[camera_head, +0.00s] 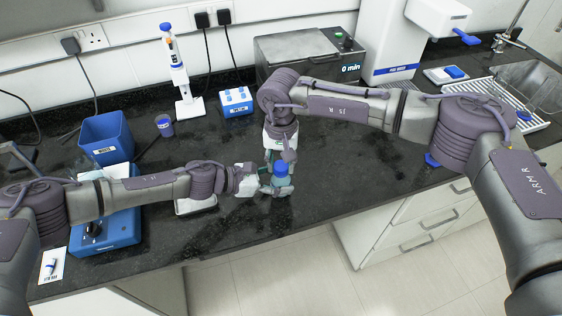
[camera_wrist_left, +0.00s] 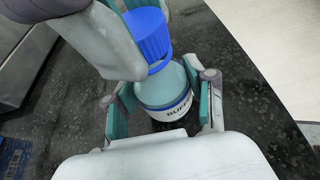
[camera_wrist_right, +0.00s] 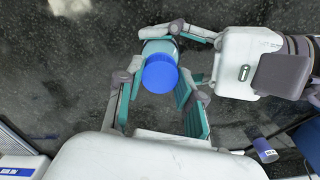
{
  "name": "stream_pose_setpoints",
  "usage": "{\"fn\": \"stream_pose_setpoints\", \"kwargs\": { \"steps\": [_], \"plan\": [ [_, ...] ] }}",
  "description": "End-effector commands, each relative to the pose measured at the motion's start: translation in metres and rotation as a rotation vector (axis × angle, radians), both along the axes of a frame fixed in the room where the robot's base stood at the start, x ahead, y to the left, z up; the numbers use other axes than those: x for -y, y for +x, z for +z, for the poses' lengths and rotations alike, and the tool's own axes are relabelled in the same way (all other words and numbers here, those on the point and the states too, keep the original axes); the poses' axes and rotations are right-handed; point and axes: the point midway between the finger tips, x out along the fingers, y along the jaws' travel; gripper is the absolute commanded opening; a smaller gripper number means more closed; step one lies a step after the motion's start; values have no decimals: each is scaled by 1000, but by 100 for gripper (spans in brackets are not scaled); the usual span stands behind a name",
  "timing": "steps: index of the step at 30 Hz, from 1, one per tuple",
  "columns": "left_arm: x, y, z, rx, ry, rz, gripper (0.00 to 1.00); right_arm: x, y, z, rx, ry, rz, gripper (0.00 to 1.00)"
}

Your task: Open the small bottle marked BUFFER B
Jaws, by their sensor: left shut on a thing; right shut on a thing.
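The small bottle (camera_head: 281,181) has a pale blue-green body and a blue cap (camera_head: 281,168). It is near the middle of the bench's front edge. In the left wrist view its label (camera_wrist_left: 178,111) shows part of the word BUFFER; the rest is hidden. My left gripper (camera_head: 270,187) is shut on the bottle's body, one finger on each side. My right gripper (camera_head: 275,162) is shut on the blue cap, which shows between its fingers in the right wrist view (camera_wrist_right: 160,75). The cap is over the bottle's top; I cannot tell how tightly it sits.
A blue bin (camera_head: 106,138), blue device (camera_head: 110,235) and purple-blue cup (camera_head: 164,126) stand left. A pipette on its stand (camera_head: 186,106), blue rack (camera_head: 236,102) and grey timer box (camera_head: 305,55) stand behind. The bench's front edge is close to the bottle. Dark bench right of it is clear.

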Motion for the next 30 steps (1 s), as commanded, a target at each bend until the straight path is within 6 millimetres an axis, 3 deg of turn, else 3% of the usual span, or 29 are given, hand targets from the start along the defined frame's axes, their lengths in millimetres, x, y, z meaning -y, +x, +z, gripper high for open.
{"fn": "stream_pose_setpoints", "kwargs": {
  "steps": [19, 30],
  "plan": [
    [-1, 0, -1, 0, 3, 2, 0, 0, 0, 0, -1, -1, -3, 0],
    [-1, 0, -1, -1, 3, 1, 0, 0, 0, 12, 0, 1, -4, 0]
  ]
}}
